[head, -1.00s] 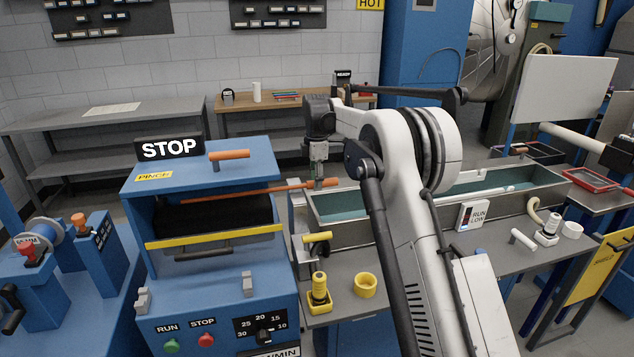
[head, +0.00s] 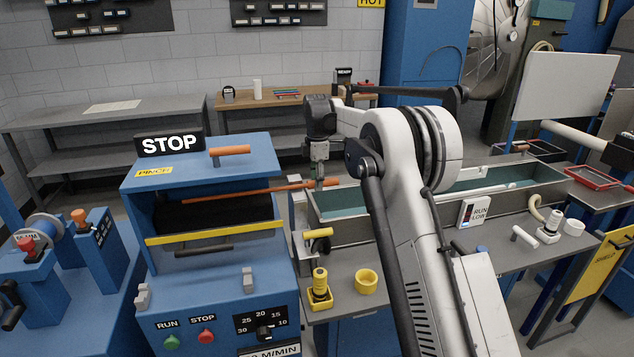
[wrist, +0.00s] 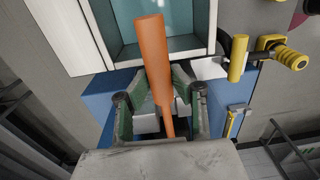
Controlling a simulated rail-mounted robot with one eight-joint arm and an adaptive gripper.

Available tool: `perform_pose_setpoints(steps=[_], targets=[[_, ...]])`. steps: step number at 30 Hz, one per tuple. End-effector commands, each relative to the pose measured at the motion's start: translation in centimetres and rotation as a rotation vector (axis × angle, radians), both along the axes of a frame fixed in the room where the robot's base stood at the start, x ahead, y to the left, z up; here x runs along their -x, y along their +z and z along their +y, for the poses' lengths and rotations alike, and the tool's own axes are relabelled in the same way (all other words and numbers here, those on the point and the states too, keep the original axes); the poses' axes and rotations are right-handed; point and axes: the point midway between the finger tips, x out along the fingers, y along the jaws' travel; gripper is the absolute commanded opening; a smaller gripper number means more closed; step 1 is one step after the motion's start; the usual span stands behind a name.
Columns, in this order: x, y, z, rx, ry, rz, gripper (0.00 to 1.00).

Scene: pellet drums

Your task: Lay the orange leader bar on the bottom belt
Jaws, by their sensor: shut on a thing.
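The orange leader bar (head: 262,190) is a long thin rod with a thicker handle end, about level in the head view. My gripper (head: 319,182) is shut on it near the handle end, at the right side of the blue machine. The wrist view shows the green fingers of my gripper (wrist: 158,108) on both sides of the bar (wrist: 153,55). The thin end reaches left into the machine's opening, above the black belt surface (head: 215,216). I cannot tell whether the bar touches the belt.
The blue machine (head: 215,295) has a STOP sign, an orange-handled lid (head: 230,150) and a yellow front strip (head: 215,233). A long metal water trough (head: 535,192) lies to the right. A yellow handle (head: 318,233) and a yellow cup (head: 366,281) are near the gripper.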

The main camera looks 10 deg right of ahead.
Motion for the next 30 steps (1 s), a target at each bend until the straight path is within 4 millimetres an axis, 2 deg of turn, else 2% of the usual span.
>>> perform_pose_setpoints(steps=[23, 24, 29, 30], targets=[[0.0, -0.84, 0.0, 0.0, 0.0, 0.0, 0.0], [0.0, -0.85, 0.0, 0.0, 0.0, 0.0, 0.22], [0.0, -0.81, 0.0, 0.0, 0.0, 0.0, 0.43], [0.0, -0.81, 0.0, 0.0, 0.0, 0.0, 0.43]])
